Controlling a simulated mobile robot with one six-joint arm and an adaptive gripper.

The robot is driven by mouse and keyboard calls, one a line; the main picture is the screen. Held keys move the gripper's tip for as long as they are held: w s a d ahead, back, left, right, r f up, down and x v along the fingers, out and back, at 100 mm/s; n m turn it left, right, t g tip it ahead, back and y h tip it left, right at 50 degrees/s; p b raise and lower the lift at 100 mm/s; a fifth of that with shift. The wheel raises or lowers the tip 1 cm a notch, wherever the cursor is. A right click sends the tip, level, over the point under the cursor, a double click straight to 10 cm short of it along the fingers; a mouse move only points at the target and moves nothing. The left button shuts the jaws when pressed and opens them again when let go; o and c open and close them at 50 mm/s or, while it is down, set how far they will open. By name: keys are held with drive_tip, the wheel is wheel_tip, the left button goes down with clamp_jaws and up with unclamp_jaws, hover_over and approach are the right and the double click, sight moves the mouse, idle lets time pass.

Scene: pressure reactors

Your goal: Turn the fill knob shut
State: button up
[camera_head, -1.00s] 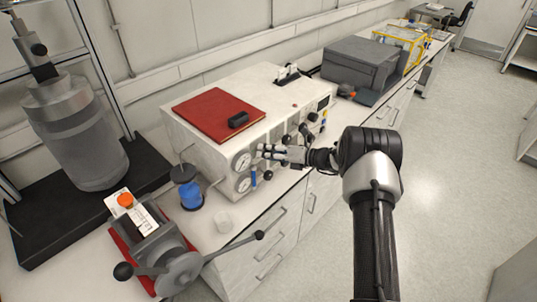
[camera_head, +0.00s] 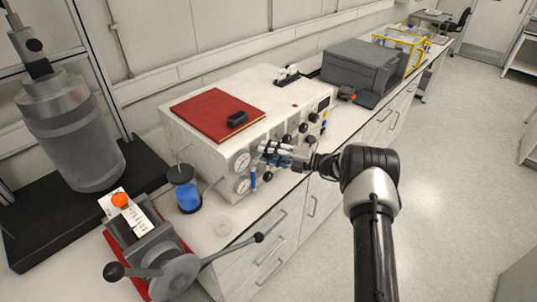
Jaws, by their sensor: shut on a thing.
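The white reactor control box (camera_head: 205,155) stands on the bench with gauges, black knobs and small valves on its front panel. My gripper (camera_head: 267,153) is at the left part of this panel, just right of the upper gauge (camera_head: 241,161). Its fingers are shut on a small part at the panel, most likely the fill knob, which the fingers hide. A blue-handled valve (camera_head: 253,177) and a black knob (camera_head: 267,175) sit below my fingers. More black knobs (camera_head: 287,139) show to the right of the gripper.
A red folder (camera_head: 205,118) with a black object lies on the box. A vice-like device (camera_head: 150,250) with long handles, a blue-filled jar (camera_head: 188,194) and a steel vessel (camera_head: 70,140) stand to the left. Open floor (camera_head: 450,180) lies to the right.

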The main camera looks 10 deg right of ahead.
idle(0.4)
drive_tip(key=o, duration=0.8)
drive_tip(key=shift+d, duration=0.15)
drive_tip(key=v, duration=1.1)
drive_tip(key=shift+s+d, duration=0.25)
drive_tip(key=shift+d, duration=0.1)
